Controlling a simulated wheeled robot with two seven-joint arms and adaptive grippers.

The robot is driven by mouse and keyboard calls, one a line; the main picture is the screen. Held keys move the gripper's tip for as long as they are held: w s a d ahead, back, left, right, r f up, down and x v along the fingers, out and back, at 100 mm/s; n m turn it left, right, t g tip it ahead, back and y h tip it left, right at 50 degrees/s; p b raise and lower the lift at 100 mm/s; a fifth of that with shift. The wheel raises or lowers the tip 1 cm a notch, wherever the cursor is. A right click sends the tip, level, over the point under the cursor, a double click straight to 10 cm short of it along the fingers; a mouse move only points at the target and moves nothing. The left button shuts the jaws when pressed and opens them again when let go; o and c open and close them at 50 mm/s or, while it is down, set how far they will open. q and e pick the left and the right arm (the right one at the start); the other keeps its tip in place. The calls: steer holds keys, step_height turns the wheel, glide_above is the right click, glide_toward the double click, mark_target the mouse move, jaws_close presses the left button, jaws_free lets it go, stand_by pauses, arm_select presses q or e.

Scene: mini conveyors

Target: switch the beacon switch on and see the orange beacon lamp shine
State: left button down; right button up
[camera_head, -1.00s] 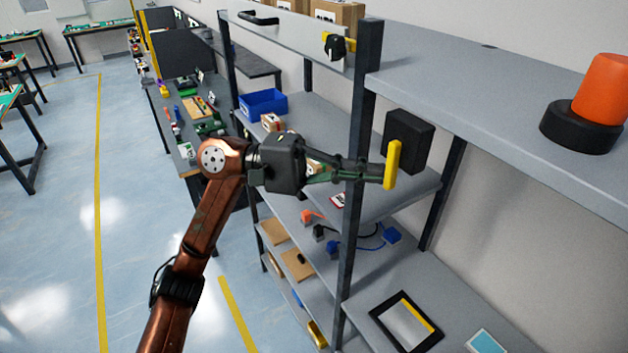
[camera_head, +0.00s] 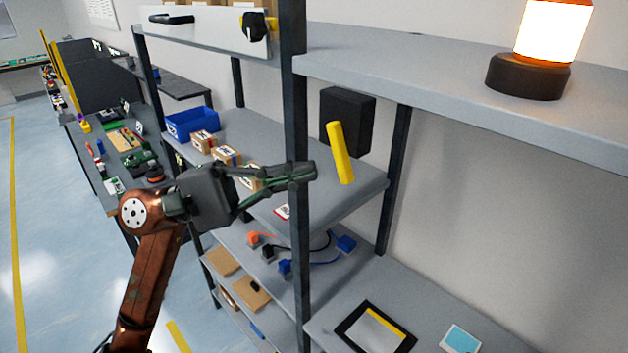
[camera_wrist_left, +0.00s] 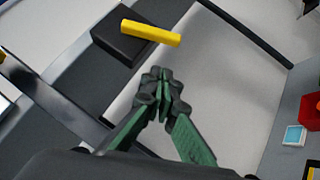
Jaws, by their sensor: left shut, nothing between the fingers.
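The beacon switch is a black box (camera_head: 362,112) with a yellow lever (camera_head: 341,153), standing behind the shelf post. The lever is tilted, its top leaning left. The box (camera_wrist_left: 108,42) and lever (camera_wrist_left: 151,33) also show in the left wrist view, beyond the fingertips. The orange beacon lamp (camera_head: 552,32) on its black base (camera_head: 527,78) is on the upper right shelf and shines bright white-orange. My left gripper (camera_head: 312,171) is shut and empty, left of the lever with a gap between them; its fingertips (camera_wrist_left: 160,75) touch each other in the wrist view. My right gripper is not in view.
A dark shelf post (camera_head: 296,230) stands close by my left fingertips. A blue bin (camera_head: 190,122) and several small boxes are on the middle shelf. Cables with plugs (camera_head: 345,243) lie lower down. A framed panel (camera_head: 373,335) lies on the lower right shelf.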

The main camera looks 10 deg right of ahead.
arm_select(q)
steer(key=v, duration=1)
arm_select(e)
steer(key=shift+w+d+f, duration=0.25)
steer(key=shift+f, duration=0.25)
